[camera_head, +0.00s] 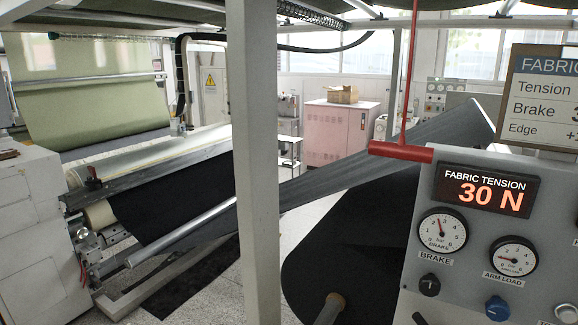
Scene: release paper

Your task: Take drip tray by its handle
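I can make out no drip tray and no tray handle in the head view. Neither of my grippers is in view. A red bar (401,151) lies crosswise at the lower end of a thin red upright rod, beside the top left of a grey control panel (465,236). I cannot tell whether the bar touches the panel.
A white post (257,180) stands upright across the middle of the view. A cardboard box (343,94) sits on a pinkish cabinet (338,128) at the back. Pale floor (215,296) shows around the post's lower part.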

